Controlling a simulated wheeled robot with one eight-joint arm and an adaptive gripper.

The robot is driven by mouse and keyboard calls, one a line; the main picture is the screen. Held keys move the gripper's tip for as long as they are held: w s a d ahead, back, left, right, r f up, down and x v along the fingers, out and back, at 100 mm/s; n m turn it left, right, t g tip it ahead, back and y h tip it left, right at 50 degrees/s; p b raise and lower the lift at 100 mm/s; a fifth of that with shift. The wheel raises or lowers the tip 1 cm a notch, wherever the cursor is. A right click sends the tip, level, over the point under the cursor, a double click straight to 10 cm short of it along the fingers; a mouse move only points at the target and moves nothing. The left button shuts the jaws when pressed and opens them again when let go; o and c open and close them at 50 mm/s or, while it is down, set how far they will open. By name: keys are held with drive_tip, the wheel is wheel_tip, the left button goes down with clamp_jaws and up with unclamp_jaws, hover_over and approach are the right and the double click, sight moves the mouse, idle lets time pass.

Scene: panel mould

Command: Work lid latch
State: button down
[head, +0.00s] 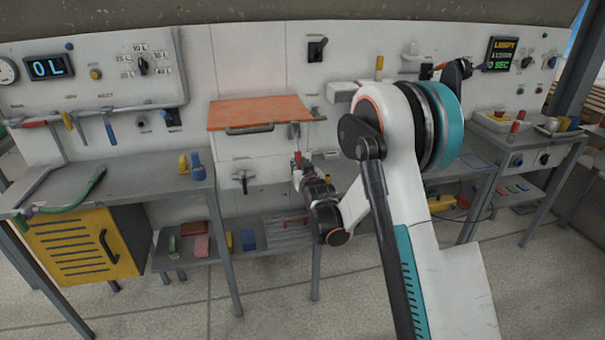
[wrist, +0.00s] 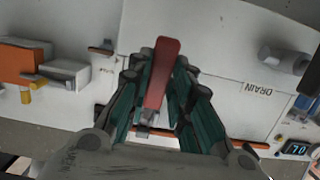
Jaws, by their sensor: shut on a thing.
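An orange lid (head: 260,112) with a dark bar handle (head: 250,129) shows at the middle of the panel in the head view. A latch with a red lever (head: 298,158) sits below the lid's right end. My gripper (head: 299,169) is at this lever, in front of the white panel. In the wrist view the red lever (wrist: 161,75) stands between the two fingers of my gripper (wrist: 163,88), which are shut on it. The lever's lower end meets a small metal piece, partly hidden between the fingers.
A drain fitting (wrist: 284,60) projects beside the "DRAIN" label. A tap (head: 243,178) juts from the panel left of my gripper. The left bench (head: 140,190) carries a green hose (head: 75,200); a yellow cabinet (head: 80,245) stands below. A low shelf holds several blocks. Open floor lies in front.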

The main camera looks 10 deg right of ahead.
drive_tip(key=shift+w+f+t, duration=0.4)
drive_tip(key=shift+w+t, duration=0.3)
drive_tip(key=shift+t, duration=0.15)
drive_tip(key=shift+w+f+t, duration=0.4)
drive_tip(key=shift+w+t, duration=0.3)
drive_tip(key=shift+t, duration=0.15)
drive_tip(key=c, duration=1.4)
unclamp_jaws()
drive_tip(key=shift+f, duration=0.1)
drive_tip(key=shift+c, duration=0.2)
drive_tip(key=s, duration=0.7)
drive_tip(key=shift+s+f, duration=0.2)
drive_tip(key=shift+f, duration=0.2)
drive_tip(key=shift+r, duration=0.1)
